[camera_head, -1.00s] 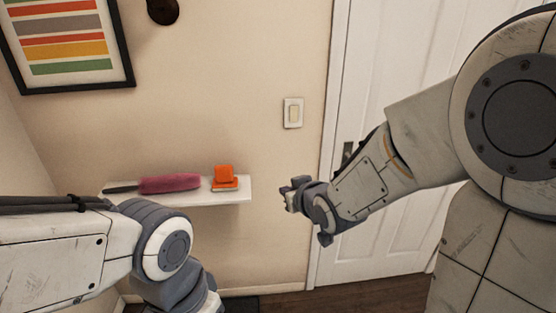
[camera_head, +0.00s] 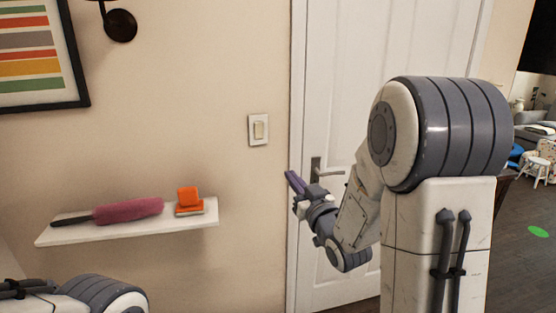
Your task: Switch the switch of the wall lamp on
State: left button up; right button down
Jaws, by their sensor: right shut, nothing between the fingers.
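The wall switch (camera_head: 259,130) is a cream rocker in a pale plate on the beige wall, left of the door frame. The base of the wall lamp (camera_head: 121,26) is dark and round at the top of the view; the rest of the lamp is cut off. My right gripper (camera_head: 292,179) is shut and empty, with purple fingers pointing up and left. In the picture it is below and right of the switch, in front of the door frame, and apart from the switch. My left arm shows at the lower left; its gripper is out of view.
A white shelf (camera_head: 120,232) below the switch holds a pink duster (camera_head: 130,210) and an orange-red object (camera_head: 189,202). A white door (camera_head: 400,50) with a dark handle (camera_head: 316,168) stands behind my right arm. The wall around the switch is clear.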

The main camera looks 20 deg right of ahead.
aim_at(258, 126)
jog(key=k, duration=0.65)
jog(key=u, duration=0.4)
jog(key=i, duration=1.55)
jog(key=z, duration=0.7)
